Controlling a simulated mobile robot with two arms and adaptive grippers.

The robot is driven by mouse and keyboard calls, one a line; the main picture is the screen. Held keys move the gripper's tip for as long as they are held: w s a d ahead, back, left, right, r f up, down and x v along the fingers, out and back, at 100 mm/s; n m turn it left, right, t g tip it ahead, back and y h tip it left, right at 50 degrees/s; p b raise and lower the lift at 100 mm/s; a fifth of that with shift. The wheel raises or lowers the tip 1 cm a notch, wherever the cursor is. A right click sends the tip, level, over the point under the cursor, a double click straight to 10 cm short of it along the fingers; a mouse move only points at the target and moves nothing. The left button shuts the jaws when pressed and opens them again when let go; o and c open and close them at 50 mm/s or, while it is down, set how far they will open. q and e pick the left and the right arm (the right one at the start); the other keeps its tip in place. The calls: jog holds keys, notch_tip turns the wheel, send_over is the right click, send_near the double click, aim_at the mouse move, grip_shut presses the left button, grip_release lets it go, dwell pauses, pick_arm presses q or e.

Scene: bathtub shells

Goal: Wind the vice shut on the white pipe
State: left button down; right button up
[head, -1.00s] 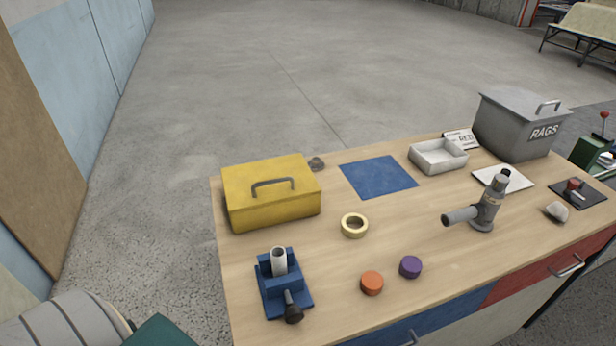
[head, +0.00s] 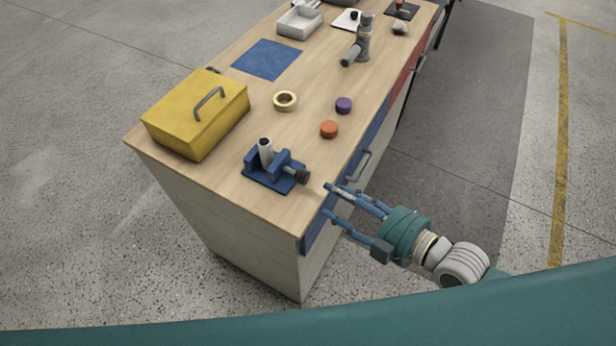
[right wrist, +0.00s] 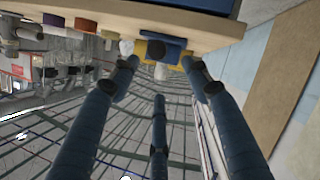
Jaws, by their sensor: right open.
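The blue vice (head: 272,182) stands on the near end of the wooden bench. The white pipe (head: 265,148) stands upright between its jaws. I cannot tell whether the jaws touch it. The vice's black handle (head: 303,176) points right, toward the bench's front edge. My right gripper (head: 328,200) is open and empty, its blue fingers pointing at the handle side of the vice, a short way off. In the right wrist view, the blue vice (right wrist: 174,44) and black handle (right wrist: 155,50) show beyond the spread fingers. My left gripper is out of view.
A yellow toolbox (head: 192,120) stands behind the vice. A tape roll (head: 285,100), an orange cap (head: 329,129) and a purple cap (head: 343,105) lie farther along the bench. A drawer handle (head: 360,165) sticks out of the bench front. The floor beside it is clear.

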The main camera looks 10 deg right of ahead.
aim_at(306, 179)
jog(key=p+x, duration=0.1)
jog(key=x, duration=0.8)
jog(key=shift+p, duration=0.4)
jog(key=shift+w+a+f, duration=0.25)
jog(key=shift+w, duration=0.25)
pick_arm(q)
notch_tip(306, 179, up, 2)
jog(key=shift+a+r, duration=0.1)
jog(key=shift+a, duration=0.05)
pick_arm(e)
jog(key=c, duration=1.1)
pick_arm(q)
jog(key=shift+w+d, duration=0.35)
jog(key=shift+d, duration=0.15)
